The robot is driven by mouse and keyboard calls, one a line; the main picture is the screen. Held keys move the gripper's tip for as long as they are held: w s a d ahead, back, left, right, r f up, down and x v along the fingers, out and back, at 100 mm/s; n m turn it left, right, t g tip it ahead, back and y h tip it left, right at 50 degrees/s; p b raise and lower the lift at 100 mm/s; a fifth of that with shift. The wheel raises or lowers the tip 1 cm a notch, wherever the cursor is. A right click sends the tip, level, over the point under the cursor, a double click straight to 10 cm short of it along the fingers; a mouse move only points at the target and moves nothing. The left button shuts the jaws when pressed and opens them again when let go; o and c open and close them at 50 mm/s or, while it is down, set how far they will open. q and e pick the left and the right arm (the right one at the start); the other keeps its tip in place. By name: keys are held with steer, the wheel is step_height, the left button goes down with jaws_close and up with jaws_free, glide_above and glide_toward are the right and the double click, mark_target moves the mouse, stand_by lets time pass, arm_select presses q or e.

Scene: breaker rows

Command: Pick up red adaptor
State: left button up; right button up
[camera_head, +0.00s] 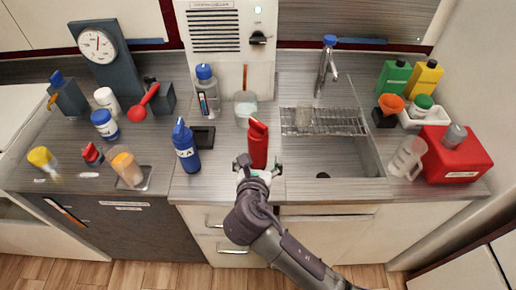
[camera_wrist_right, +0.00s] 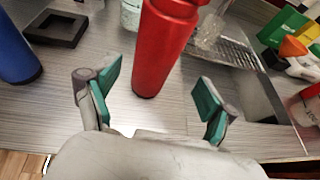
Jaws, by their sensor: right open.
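A red bottle-like thing (camera_head: 258,147) with a slanted top stands upright on the grey counter near its front edge; which thing the name "red adaptor" means I cannot tell for sure. It also shows in the right wrist view (camera_wrist_right: 160,45), with its top cut off. My right gripper (camera_head: 259,166) is open in front of it. In the right wrist view its green-padded fingers (camera_wrist_right: 155,97) are spread on either side, with the bottle's base between or just beyond the tips; contact is not visible. A small red-capped item (camera_head: 91,153) lies at the left. My left gripper is not in view.
A blue bottle (camera_head: 187,150) and a dark square tray (camera_head: 202,136) stand left of the red bottle. The sink (camera_head: 345,160) with a wire rack is to the right. A red canister (camera_head: 455,158) and clear jug (camera_head: 407,158) stand beyond the sink.

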steer(key=x, duration=0.6)
steer(key=shift+w+a+f, duration=0.15)
steer(key=shift+w+a, duration=0.05)
steer(key=shift+a, duration=0.15)
jaws_close()
